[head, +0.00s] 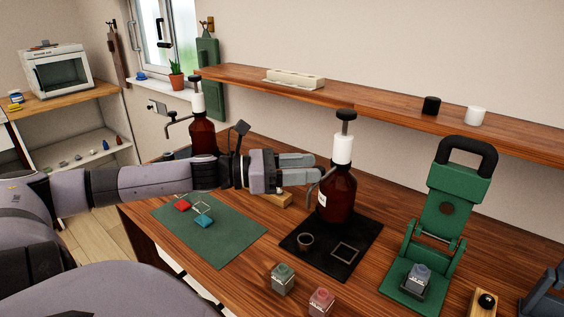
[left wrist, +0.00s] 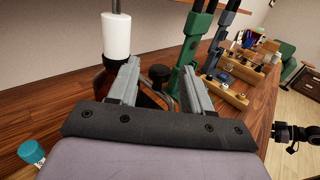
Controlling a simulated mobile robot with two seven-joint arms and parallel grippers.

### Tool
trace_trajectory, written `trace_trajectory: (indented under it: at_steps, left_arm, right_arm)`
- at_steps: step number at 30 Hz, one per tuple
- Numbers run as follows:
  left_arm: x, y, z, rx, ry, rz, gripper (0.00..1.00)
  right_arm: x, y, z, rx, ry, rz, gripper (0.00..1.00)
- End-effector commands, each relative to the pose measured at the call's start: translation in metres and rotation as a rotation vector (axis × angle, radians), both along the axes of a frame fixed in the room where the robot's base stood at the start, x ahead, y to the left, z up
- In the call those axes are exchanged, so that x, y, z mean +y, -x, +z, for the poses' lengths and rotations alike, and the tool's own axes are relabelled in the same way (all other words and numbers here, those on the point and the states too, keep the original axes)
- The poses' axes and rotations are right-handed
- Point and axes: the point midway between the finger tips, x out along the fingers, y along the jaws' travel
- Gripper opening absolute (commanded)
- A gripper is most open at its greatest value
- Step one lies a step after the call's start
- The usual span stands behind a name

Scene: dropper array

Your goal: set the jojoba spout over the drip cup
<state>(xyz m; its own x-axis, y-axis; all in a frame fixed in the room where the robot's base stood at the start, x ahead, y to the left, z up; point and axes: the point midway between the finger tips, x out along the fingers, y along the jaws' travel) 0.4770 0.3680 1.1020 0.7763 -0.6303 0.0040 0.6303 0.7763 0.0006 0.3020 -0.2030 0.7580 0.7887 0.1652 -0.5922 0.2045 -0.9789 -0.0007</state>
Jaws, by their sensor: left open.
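An amber pump bottle (head: 337,200) with a white collar and black pump head stands upright at the back of a black mat (head: 330,262). Its label is too small to read, so I cannot tell if it is jojoba. Its thin grey spout (head: 323,183) points left and down. A small dark drip cup (head: 305,240) stands on the mat, in front of and left of the bottle. My left gripper (head: 316,170) is open beside the spout; in the left wrist view the bottle's white collar (left wrist: 116,36) shows beyond the left finger. Contact with the spout is unclear.
Another amber pump bottle (head: 203,137) stands behind my left arm. A green mat (head: 212,232) lies left. Small jars (head: 283,279) stand at the front. A green press (head: 440,215) stands right. In the left wrist view a dark shape (left wrist: 298,133), perhaps my right gripper, shows at the right edge.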

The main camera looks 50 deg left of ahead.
Motion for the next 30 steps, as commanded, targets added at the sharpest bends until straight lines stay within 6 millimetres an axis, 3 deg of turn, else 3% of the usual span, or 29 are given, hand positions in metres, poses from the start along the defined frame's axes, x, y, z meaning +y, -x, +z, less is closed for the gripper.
trace_trajectory:
  at_steps: [30]
  left_arm:
    - [0.026, 0.032, 0.002, -0.003, -0.002, 0.001, 0.49]
  right_arm:
    - [0.000, 0.001, -0.008, 0.004, 0.001, 0.000, 0.43]
